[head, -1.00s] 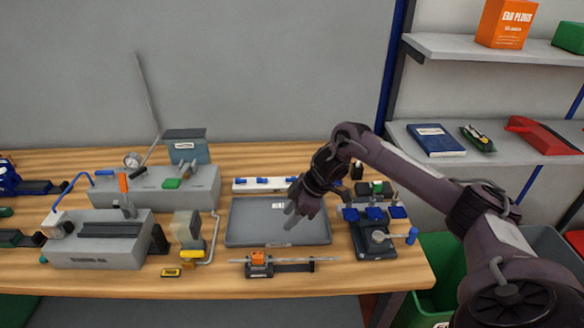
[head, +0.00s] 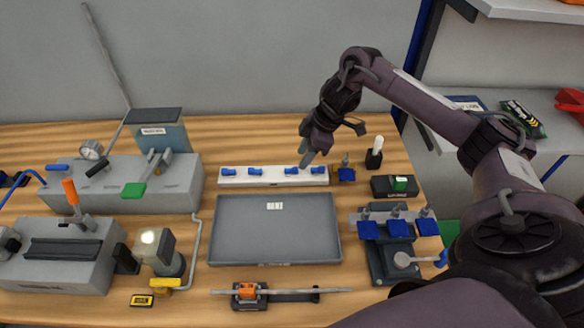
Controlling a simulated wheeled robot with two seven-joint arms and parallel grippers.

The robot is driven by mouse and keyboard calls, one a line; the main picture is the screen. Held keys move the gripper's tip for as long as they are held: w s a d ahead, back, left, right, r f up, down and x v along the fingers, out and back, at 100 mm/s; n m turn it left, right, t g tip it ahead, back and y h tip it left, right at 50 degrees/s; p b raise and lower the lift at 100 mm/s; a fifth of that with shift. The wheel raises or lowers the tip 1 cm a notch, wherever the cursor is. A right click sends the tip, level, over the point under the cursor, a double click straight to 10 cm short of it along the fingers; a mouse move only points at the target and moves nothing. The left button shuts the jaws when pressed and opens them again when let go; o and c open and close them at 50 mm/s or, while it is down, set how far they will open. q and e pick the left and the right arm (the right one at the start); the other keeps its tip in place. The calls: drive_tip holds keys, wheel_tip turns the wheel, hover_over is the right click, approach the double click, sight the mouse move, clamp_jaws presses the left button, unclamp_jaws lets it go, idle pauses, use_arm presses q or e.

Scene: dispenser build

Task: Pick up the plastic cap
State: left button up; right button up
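My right gripper (head: 307,159) hangs fingers down at the right half of a white rail (head: 273,178) behind the grey tray. The rail carries several small blue pieces. One blue piece (head: 291,171) is just below and left of the fingertips, another blue piece (head: 317,170) just below and right. The blue pieces look like plastic caps, but I cannot be sure. Nothing shows held in the fingers. They look close together, and I cannot tell whether they are open or shut. My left gripper is not in view.
The flat grey tray (head: 275,225) is empty apart from a small white label. Right of it stand a fixture with blue blocks (head: 397,228) and a black box with a green button (head: 399,185). A black holder with a white top (head: 375,151) stands behind. Grey machines (head: 70,260) fill the left.

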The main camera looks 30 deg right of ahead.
sight(292, 173)
drive_tip(key=p+x, duration=0.1)
drive_tip(key=x, duration=0.2)
drive_tip(key=shift+a+f, duration=0.25)
drive_tip(key=shift+a, duration=0.05)
drive_tip(key=shift+w+a+f, duration=0.1)
drive_tip(key=shift+w+f, duration=0.05)
drive_tip(key=shift+f, duration=0.25)
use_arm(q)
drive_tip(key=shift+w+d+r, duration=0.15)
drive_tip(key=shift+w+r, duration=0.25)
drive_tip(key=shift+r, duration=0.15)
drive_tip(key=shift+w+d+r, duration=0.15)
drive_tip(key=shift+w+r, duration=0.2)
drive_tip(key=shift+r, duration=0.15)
use_arm(e)
clamp_jaws()
